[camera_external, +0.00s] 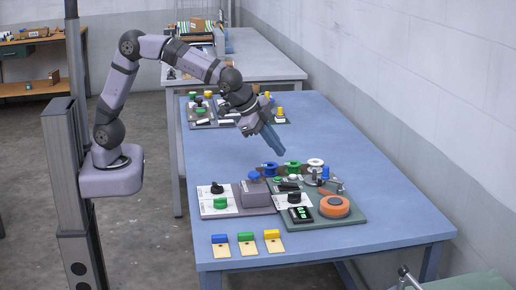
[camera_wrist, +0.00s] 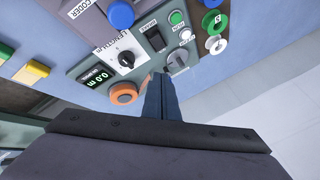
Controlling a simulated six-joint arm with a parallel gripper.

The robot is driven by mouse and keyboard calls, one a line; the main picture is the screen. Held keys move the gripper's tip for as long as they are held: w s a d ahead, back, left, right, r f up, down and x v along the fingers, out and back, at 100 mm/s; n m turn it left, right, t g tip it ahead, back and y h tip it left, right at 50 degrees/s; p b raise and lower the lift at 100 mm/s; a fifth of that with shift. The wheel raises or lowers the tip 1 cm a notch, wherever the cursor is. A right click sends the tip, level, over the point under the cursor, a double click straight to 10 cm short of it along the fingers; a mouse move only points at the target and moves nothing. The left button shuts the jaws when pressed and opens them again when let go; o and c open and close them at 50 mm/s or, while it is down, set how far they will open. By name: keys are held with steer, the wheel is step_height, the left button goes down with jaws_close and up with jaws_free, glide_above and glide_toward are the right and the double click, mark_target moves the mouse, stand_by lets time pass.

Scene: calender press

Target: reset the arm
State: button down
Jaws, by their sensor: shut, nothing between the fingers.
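My gripper (camera_external: 272,140) is shut and empty. In the external view it hangs above the blue table (camera_external: 335,140), pointing down and to the right, behind the near control panels. In the wrist view the shut fingers (camera_wrist: 162,95) point up the picture toward the control panel, with its orange round part (camera_wrist: 123,94) just left of their tips. I cannot tell whether the fingertips are near the panel surface, but in the external view they look clear of it.
Blue, green and yellow blocks (camera_external: 247,237) lie at the front. More panels (camera_external: 200,112) stand behind. The table's right side is clear.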

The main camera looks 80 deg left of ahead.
steer(key=s+a+f+n+g+p, duration=0.1)
steer(key=s+a+f+n+g, duration=0.1)
steer(key=s, duration=0.7)
steer(key=s+a+f+n+g+p, duration=0.1)
steer(key=s+a+f+n+g, duration=0.1)
steer(key=s+a, duration=0.5)
steer(key=s+a+f+n+g+p, duration=0.1)
steer(key=s+a+f+n+g, duration=0.1)
steer(key=s, duration=1.1)
step_height(320, 180, down, 4)
steer(key=a+n, duration=0.1)
steer(key=a, duration=0.1)
steer(key=shift+a+n+g+h, duration=0.3)
steer(key=shift+a, duration=0.1)
steer(key=shift+r, duration=0.1)
